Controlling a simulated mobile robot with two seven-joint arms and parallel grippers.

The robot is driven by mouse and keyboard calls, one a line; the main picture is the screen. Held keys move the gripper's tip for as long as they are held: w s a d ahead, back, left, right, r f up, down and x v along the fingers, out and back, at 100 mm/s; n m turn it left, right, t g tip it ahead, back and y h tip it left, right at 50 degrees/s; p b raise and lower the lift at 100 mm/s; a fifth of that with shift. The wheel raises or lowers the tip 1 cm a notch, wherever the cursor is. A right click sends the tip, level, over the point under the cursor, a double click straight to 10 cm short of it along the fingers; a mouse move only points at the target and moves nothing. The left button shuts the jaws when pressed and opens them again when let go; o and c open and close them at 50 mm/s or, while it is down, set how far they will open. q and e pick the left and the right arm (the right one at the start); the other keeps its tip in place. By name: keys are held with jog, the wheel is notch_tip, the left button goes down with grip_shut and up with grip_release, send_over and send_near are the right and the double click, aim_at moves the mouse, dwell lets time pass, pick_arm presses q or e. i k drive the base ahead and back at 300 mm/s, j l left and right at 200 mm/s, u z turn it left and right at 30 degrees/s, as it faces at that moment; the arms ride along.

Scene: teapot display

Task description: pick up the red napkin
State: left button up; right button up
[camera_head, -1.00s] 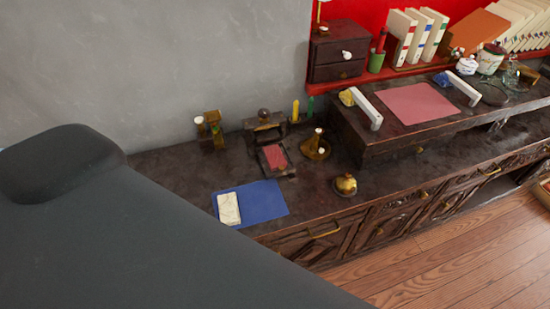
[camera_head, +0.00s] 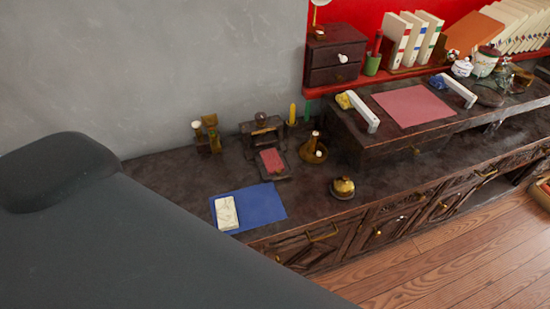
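A flat pinkish-red rectangle (camera_head: 412,104), which looks like the red napkin, lies on the raised section of the dark wooden cabinet at the right. A smaller red piece (camera_head: 272,160) sits on a dark holder at the middle of the lower top; I cannot tell what it is made of. Neither of my grippers is in view.
A blue mat (camera_head: 262,205) with a cream block (camera_head: 227,213) lies near the front edge. A brass bell (camera_head: 343,187) stands to its right. White-handled pieces (camera_head: 363,112) flank the pinkish-red rectangle. Books (camera_head: 411,40), a small drawer box (camera_head: 335,55) and a lidded pot (camera_head: 485,62) stand behind.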

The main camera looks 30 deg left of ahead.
aim_at(270, 159)
jog(key=i+l+u, duration=0.1)
jog(key=u, duration=0.3)
jog(key=l+u, duration=0.2)
jog(key=u, duration=0.15)
jog(key=i+l+u, duration=0.1)
jog(key=u, duration=0.3)
jog(key=l+u, duration=0.3)
jog(key=l, duration=0.65)
jog(key=i+l, duration=0.1)
jog(key=l, duration=0.7)
jog(key=u, duration=0.05)
